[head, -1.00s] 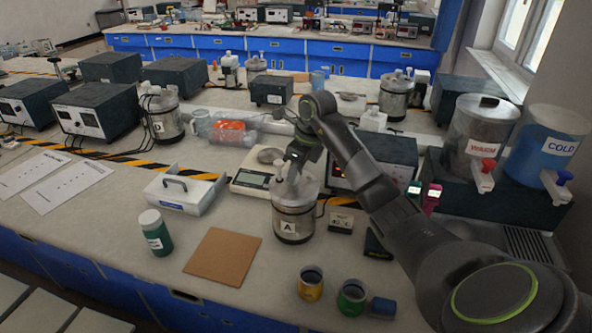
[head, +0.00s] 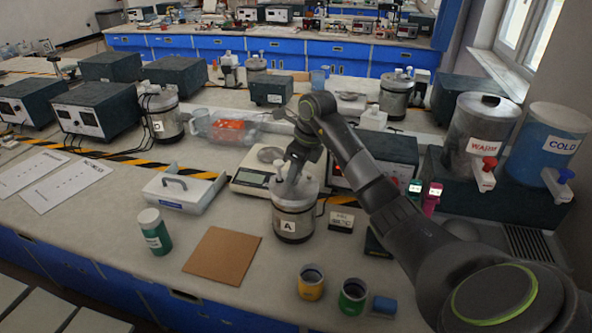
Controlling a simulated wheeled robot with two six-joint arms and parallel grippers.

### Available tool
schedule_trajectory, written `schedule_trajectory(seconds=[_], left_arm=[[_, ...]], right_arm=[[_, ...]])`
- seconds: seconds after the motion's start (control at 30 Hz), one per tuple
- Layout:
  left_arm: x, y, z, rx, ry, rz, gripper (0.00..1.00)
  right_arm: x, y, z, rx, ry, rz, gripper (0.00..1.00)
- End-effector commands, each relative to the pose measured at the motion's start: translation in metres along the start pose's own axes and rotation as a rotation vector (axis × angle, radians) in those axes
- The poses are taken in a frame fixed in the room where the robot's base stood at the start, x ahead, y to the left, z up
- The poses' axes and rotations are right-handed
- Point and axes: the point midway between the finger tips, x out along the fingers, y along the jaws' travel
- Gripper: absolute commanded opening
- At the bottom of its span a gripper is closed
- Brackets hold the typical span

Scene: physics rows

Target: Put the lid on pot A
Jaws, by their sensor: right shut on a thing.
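Pot A (head: 290,226), a metal pot with a white label "A", stands upright on the bench in the head view. Its pale lid (head: 308,188) is at the top of the pot; I cannot tell whether it is fully seated. My right gripper (head: 287,182) is over the lid, pointing down, and is shut on it. The fingertips and the lid's knob are partly hidden by each other. My left gripper is not in view.
A scale (head: 250,178) stands behind pot A. A brown board (head: 222,256), green-labelled jar (head: 155,232), yellow cup (head: 311,284) and green cup (head: 352,296) are in front. WARM and COLD tanks (head: 558,150) are at right.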

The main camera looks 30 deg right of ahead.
Motion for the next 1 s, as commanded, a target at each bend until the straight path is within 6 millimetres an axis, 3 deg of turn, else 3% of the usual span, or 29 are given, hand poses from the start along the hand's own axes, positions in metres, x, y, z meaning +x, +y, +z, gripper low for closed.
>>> schedule_trajectory(seconds=[0.27,0.3,0.5,1.0], left_arm=[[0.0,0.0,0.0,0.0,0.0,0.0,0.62],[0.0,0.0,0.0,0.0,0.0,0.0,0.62],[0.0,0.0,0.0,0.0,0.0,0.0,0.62],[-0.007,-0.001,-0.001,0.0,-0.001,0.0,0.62]], right_arm=[[-0.001,0.0,0.001,0.0,-0.001,-0.001,0.0],[-0.001,0.0,0.001,0.0,-0.001,-0.001,0.3],[-0.001,0.0,0.0,0.0,-0.001,-0.001,0.53],[-0.011,0.0,0.003,0.0,-0.001,0.0,0.53]])
